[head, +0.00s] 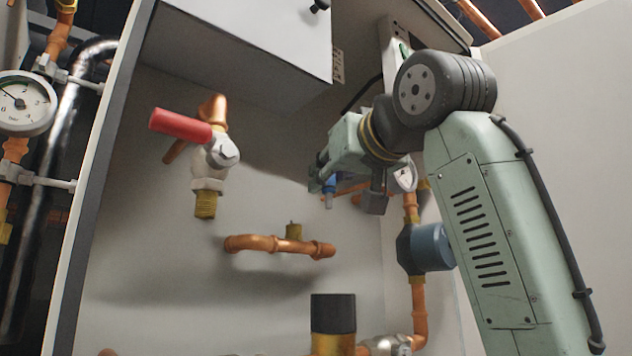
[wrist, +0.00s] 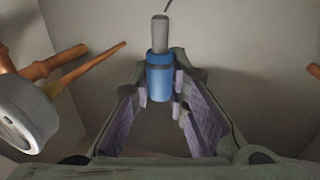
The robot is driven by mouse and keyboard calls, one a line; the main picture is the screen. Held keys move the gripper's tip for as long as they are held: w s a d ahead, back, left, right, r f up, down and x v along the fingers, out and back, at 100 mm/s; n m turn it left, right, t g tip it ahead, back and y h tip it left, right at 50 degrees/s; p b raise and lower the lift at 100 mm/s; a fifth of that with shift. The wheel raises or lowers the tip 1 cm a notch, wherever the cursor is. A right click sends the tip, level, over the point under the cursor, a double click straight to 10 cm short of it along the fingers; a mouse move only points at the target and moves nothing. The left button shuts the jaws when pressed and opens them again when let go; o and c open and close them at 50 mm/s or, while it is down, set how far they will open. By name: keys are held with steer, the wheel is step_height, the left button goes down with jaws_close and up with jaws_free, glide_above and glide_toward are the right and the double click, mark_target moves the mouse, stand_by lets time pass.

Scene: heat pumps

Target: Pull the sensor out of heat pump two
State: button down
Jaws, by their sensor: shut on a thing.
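The sensor (wrist: 160,78) is a small cylinder with a blue body, a dark band and a grey upper end. It stands between the finger pads of my gripper (wrist: 161,86) in the wrist view, and the fingers are shut on it. A thin dark cable rises from its grey end. I cannot tell from these views whether the sensor still sits in a fitting.
A red-handled valve (head: 182,125) and a copper pipe piece (head: 280,246) are left of my gripper. A gauge (head: 405,176), a blue-grey pump (head: 430,247) and copper piping (head: 419,310) are close on the right. A grey box (head: 250,40) hangs above.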

steer(key=s+d, duration=0.4)
steer(key=s, duration=0.2)
steer(key=shift+d, duration=0.2)
